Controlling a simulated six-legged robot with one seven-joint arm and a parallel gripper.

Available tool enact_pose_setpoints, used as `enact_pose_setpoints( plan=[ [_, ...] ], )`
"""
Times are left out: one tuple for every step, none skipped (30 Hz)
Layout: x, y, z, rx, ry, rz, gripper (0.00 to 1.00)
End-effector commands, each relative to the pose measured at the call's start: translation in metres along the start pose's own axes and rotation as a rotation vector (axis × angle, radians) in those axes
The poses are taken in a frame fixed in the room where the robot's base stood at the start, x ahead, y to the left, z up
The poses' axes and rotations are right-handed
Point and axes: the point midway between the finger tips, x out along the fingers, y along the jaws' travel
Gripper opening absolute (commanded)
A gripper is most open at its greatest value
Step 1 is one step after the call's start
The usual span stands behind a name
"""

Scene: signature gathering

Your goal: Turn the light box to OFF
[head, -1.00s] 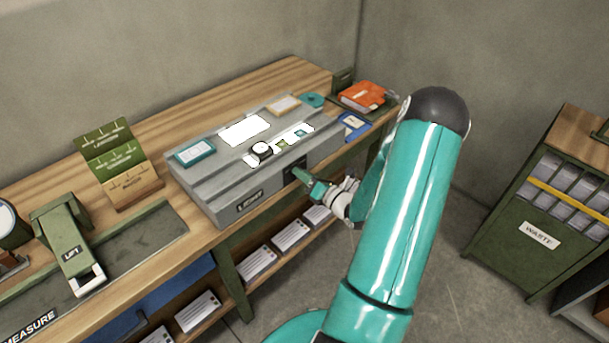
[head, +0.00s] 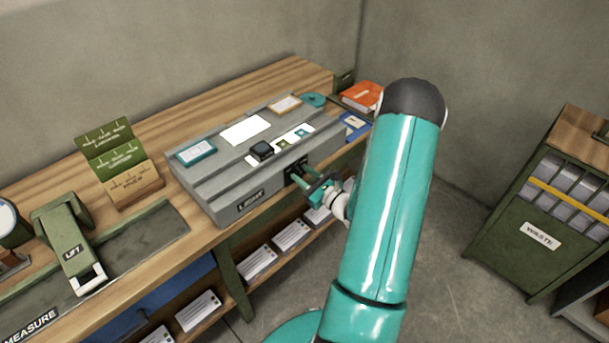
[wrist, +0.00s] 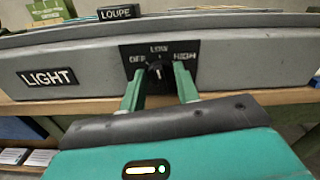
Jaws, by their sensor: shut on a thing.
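The grey light box (head: 225,195) sits on the wooden bench in the head view, and its front shows in the wrist view (wrist: 90,70). A black plate (wrist: 130,50) marked OFF, LOW and HIGH is on its front face. The black knob (wrist: 156,71) is at the plate's lower middle, its pale mark seeming to point up toward LOW. My gripper (wrist: 158,80) has one green finger on each side of the knob and is shut on it. In the head view, my gripper (head: 299,177) is at the box's front and hides part of the plate.
White panels (head: 245,130) on the box top look bright. A small dark loupe (head: 262,149) and framed pieces lie on it. An orange book (head: 361,97) is at the back right. A shelf with cards (head: 258,262) runs below. The waste cabinet (head: 520,220) stands right, with open floor between.

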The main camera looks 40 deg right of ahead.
Motion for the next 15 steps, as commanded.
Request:
enact_pose_setpoints(
  plan=[
    [-0.0006, 0.0004, -0.0006, -0.042, 0.002, 0.0, 0.09],
    [-0.0006, 0.0006, -0.0006, -0.07, 0.003, 0.0, 0.09],
    [-0.0004, 0.0011, -0.0006, -0.108, 0.002, 0.001, 0.09],
    [-0.0003, 0.0014, -0.0006, -0.137, 0.002, 0.001, 0.09],
    [-0.0003, 0.0016, -0.0006, -0.165, 0.002, 0.001, 0.09],
    [-0.0004, 0.0016, -0.0007, -0.203, 0.002, 0.001, 0.09],
    [-0.0006, 0.0016, -0.0007, -0.232, 0.002, 0.001, 0.09],
    [-0.0007, 0.0017, -0.0007, -0.26, 0.002, 0.001, 0.09],
    [-0.0005, 0.0021, -0.0007, -0.298, 0.002, 0.001, 0.09],
    [-0.0004, 0.0024, -0.0007, -0.325, 0.002, 0.002, 0.09],
    [-0.0003, 0.0027, -0.0008, -0.353, 0.002, 0.002, 0.09],
    [-0.0004, 0.0027, -0.001, -0.388, 0.002, 0.002, 0.09],
    [-0.0006, 0.0027, -0.0012, -0.415, 0.003, 0.001, 0.09],
    [-0.0007, 0.0026, -0.0013, -0.439, 0.003, 0.001, 0.09],
    [-0.0008, 0.0027, -0.0014, -0.472, 0.003, 0.0, 0.09]
  ],
)
